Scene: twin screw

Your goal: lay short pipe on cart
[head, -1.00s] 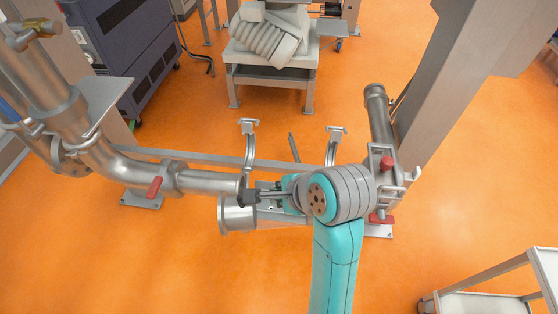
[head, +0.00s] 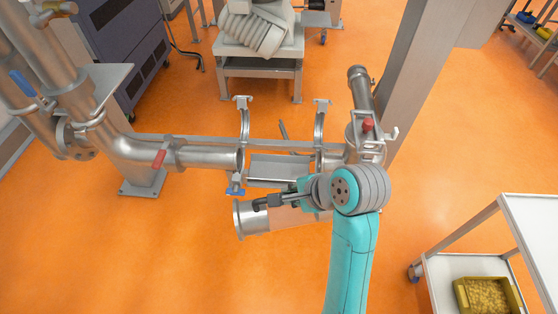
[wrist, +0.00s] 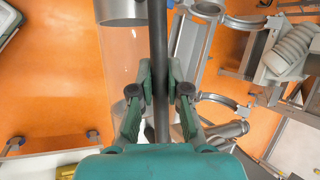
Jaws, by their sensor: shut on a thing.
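The short pipe has a steel end (head: 247,220) and a see-through middle that shows the orange floor. My gripper (head: 268,202) is shut on a dark rod running along the pipe's side. In the wrist view my gripper (wrist: 160,88) has this rod between its fingers, and the pipe's steel end (wrist: 121,10) shows at top left. The pipe hangs roughly level, in front of the fixed pipe line and apart from it. Its right end is partly hidden by my arm. The cart (head: 540,228) stands at the right edge, partly out of view, with a white top.
A yellow bin (head: 487,296) is on the cart's lower shelf. The fixed pipe (head: 208,157) has a gap beside two open clamps (head: 243,122). A grey column (head: 428,80) stands behind, at the right. Clear orange floor (head: 445,190) lies between my arm and the cart.

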